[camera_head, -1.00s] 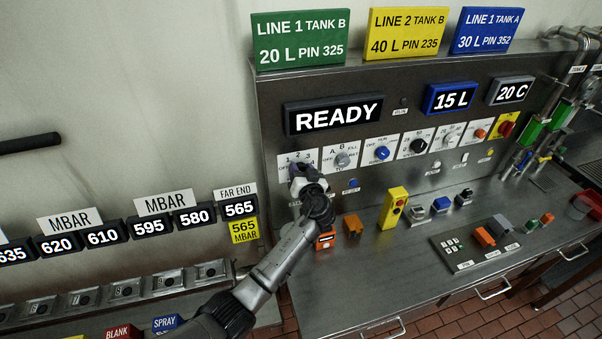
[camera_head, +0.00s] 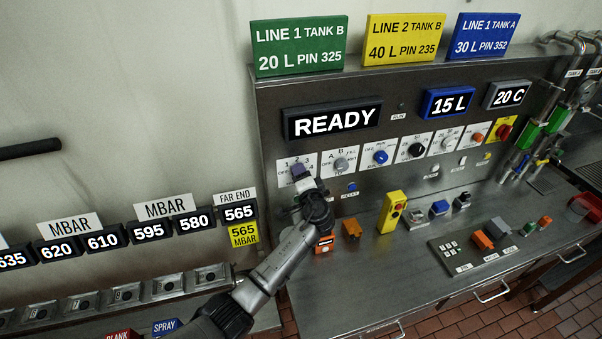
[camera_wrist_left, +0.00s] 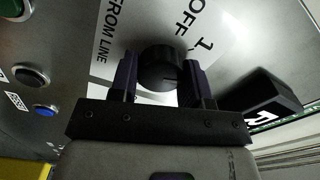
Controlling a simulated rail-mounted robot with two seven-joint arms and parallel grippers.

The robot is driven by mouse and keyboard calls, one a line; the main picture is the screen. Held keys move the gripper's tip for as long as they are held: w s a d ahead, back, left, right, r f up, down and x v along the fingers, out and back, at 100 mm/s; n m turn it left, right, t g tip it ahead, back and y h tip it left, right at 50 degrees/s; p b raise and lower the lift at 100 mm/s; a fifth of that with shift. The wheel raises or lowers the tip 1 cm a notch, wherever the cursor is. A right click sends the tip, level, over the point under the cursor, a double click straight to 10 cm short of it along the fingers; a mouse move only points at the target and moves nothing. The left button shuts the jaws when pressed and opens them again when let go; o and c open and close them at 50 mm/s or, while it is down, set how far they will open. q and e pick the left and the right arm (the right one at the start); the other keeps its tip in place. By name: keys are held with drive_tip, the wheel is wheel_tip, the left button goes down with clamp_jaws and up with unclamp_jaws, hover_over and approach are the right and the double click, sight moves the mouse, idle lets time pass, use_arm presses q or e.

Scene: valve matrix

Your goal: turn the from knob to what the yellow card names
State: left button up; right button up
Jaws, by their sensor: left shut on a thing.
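The yellow card (camera_head: 405,40) on top of the cabinet reads LINE 2 TANK B, 40 L, PIN 235. The from knob (camera_wrist_left: 160,66) is round and black, on a white plate (camera_wrist_left: 215,38) marked FROM LINE, OFF and 1. My left gripper (camera_wrist_left: 163,80) has its fingers on either side of the knob and is shut on it. In the head view the left gripper (camera_head: 301,172) covers the knob at the leftmost dial plate (camera_head: 284,164). The knob's exact setting is hard to tell. My right gripper is out of view.
A display (camera_head: 332,119) reads READY. The tank dial (camera_head: 341,163) and a blue knob (camera_head: 381,157) are just right of the gripper. An orange block (camera_head: 351,229) and a yellow box (camera_head: 392,212) stand on the bench.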

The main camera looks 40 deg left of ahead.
use_arm(q)
drive_tip(key=shift+m+p, duration=0.6)
drive_tip(key=shift+m, duration=1)
drive_tip(key=o, duration=0.9)
drive_tip(key=shift+d, duration=0.1)
drive_tip(key=b+v, duration=0.1)
drive_tip(key=v, duration=1.2)
drive_tip(key=shift+s+d+b, duration=0.25)
drive_tip(key=shift+d+b, duration=0.1)
